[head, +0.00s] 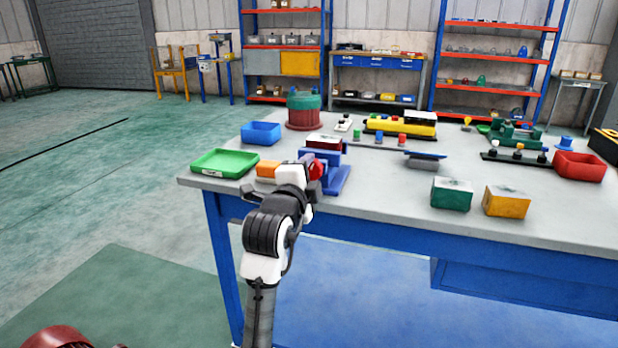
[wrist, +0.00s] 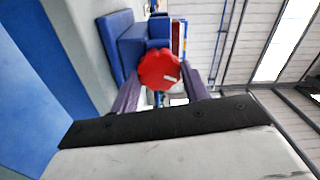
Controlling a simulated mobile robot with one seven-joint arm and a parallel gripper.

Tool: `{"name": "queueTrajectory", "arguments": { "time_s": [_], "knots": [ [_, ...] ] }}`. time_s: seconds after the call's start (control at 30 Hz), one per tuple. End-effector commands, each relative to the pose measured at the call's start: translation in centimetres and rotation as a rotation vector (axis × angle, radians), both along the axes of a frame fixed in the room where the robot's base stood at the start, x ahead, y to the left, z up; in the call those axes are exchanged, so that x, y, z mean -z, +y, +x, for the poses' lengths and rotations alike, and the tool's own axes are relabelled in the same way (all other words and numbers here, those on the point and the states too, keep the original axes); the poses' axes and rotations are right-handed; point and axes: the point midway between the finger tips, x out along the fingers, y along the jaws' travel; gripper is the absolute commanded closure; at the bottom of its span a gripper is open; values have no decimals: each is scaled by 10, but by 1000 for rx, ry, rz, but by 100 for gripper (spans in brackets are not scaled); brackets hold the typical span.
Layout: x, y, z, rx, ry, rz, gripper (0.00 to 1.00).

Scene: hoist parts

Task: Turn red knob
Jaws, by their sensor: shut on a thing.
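The red knob (wrist: 160,68) is a round, scalloped disc with a small white mark, seen face-on in the wrist view. It sits on the front of a blue block-like fixture (wrist: 140,38). In the head view, the red knob (head: 316,170) shows partly behind my gripper (head: 309,170), on the blue fixture (head: 336,180) near the table's front edge. In the wrist view, the two dark fingers of my gripper (wrist: 161,84) flank the lower part of the knob and are shut on it. The exact finger contact is partly hidden.
The grey table (head: 390,190) holds a green tray (head: 224,163) and blue bin (head: 261,133) at left. An orange block (head: 267,170) lies close beside my gripper. Green (head: 451,194) and yellow (head: 507,202) boxes stand right, with clear surface between them and the fixture.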

Motion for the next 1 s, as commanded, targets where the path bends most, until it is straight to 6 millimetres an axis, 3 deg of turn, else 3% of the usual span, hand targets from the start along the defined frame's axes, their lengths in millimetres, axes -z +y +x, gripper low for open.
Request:
{"name": "queueTrajectory", "arguments": {
  "time_s": [0.37, 0.4, 0.53, 0.83, 1.0],
  "knots": [
    [1, 0, 0, 1, 1, 2, 77],
    [1, 0, 0, 1, 1, 2, 49],
    [0, 0, 0, 1, 1, 2, 33],
    [0, 0, -1, 0, -1, 2, 33],
    [1, 7, -18, -2, -1, 2, 33]
  ]
}}
